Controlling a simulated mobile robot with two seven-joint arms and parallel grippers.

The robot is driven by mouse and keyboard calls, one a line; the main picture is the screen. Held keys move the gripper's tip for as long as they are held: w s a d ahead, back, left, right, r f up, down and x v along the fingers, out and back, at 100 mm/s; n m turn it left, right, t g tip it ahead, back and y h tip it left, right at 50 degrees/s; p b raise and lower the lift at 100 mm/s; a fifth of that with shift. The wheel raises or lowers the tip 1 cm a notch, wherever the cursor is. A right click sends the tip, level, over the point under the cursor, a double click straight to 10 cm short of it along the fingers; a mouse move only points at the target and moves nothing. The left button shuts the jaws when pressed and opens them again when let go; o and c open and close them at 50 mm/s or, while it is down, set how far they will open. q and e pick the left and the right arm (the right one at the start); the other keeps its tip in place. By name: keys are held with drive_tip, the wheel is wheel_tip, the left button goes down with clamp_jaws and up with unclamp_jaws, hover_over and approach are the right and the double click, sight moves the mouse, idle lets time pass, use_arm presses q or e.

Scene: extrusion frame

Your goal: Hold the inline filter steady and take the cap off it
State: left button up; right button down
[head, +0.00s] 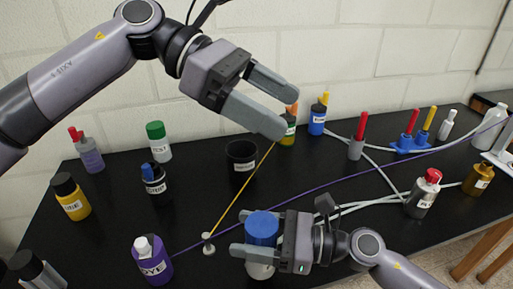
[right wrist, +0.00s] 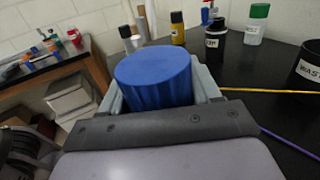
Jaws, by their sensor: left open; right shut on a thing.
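The inline filter appears to be the white-bodied piece (head: 260,270) with a wide blue cap (head: 262,226), standing upright at the front of the black table. My right gripper (head: 262,246) is shut around it at about the cap's lower edge. In the right wrist view the ribbed blue cap (right wrist: 155,75) sits between the fingers and stands above them; the white body is hidden there. I cannot tell whether the fingers grip cap or body. My left gripper (head: 288,111) is open and empty, higher up and behind the filter, in front of the wall.
A yellow cord (head: 240,195) runs to a small white post (head: 208,243) left of the filter. A purple cord (head: 350,183) crosses the table behind it. A purple dye bottle (head: 152,262), a black waste cup (head: 241,157) and a red-capped bottle (head: 424,195) stand around.

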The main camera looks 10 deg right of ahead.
sight(266, 222)
use_arm(q)
drive_tip(key=s+f+m+t+y, duration=0.1)
drive_tip(key=f+y, duration=0.2)
drive_tip(key=f, duration=0.3)
drive_tip(key=f+m+t+y, duration=0.1)
drive_tip(key=f+t+y, duration=0.1)
drive_tip(key=f+y, duration=0.2)
drive_tip(key=s+a+f+m+t+y, duration=0.1)
drive_tip(key=f+y, duration=0.2)
drive_tip(key=f, duration=0.5)
drive_tip(key=shift+s+a+t, duration=0.1)
drive_tip(key=shift+s+t, duration=0.2)
drive_tip(key=shift+t, duration=0.1)
drive_tip(key=c, duration=1.2)
drive_tip(key=shift+w+n, duration=0.1)
drive_tip(key=shift+n, duration=1.1)
drive_tip(key=shift+c, duration=0.4)
drive_tip(key=shift+r, duration=0.1)
drive_tip(key=o, duration=1.2)
drive_tip(key=shift+c, duration=0.2)
